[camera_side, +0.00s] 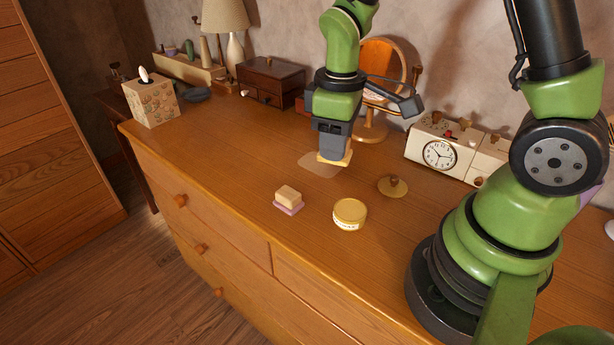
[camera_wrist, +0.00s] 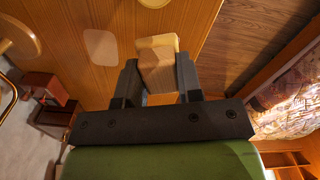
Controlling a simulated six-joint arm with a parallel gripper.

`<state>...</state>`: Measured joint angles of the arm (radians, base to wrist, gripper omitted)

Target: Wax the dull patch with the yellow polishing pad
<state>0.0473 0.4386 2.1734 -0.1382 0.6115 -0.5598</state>
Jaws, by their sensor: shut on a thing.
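My gripper (camera_side: 334,148) is shut on the yellow polishing pad (camera_side: 335,161), whose pale yellow edge shows below the fingers. The wrist view shows its tan block (camera_wrist: 158,68) between the two fingers (camera_wrist: 158,82). The dull patch (camera_side: 313,164) is a paler, rounded area on the dresser top. In the side view the pad overlaps the patch's right part; I cannot tell whether it touches the wood. An open-looking yellow tin (camera_side: 349,214) stands nearer the front edge. A second pad (camera_side: 289,199), with a tan block on a lilac base, lies to the tin's left.
A round knobbed lid (camera_side: 393,187) lies right of the patch. A clock box (camera_side: 440,153) stands to the right, a round mirror (camera_side: 383,68) and dark drawer box (camera_side: 270,82) behind, and a tissue box (camera_side: 151,101) at the left. The wood left of the patch is clear.

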